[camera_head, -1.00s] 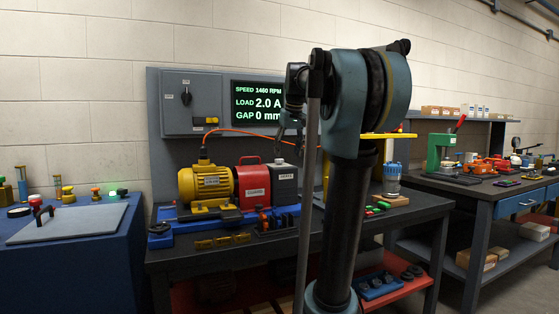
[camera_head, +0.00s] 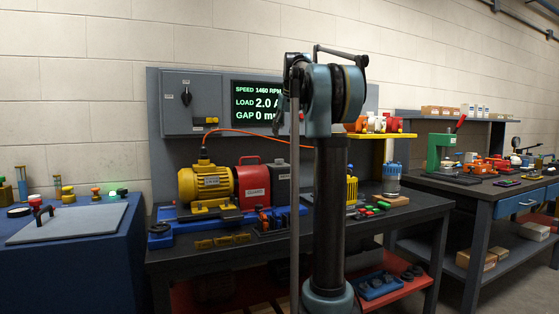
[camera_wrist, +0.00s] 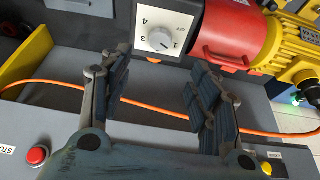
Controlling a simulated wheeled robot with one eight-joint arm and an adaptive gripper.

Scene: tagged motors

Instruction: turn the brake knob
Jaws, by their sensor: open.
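The brake knob (camera_wrist: 160,41) is a round white-grey dial on a white plate marked OFF and numbers, near the top middle of the wrist view. The plate sits on the dark brake unit, which also shows as a grey block (camera_head: 278,184) beside the red guard in the head view. My gripper (camera_wrist: 158,64) is open, its two fingers spread on the left and right. The knob appears above the space between the fingertips, and I see no contact. In the head view my arm hides the gripper.
The red guard (camera_wrist: 228,34) and yellow motor (camera_wrist: 292,42) stand right of the knob. An orange cable (camera_wrist: 60,84) crosses behind the fingers. A red stop button (camera_wrist: 37,156) is at lower left. A yellow shelf (camera_head: 382,136) is right of my arm.

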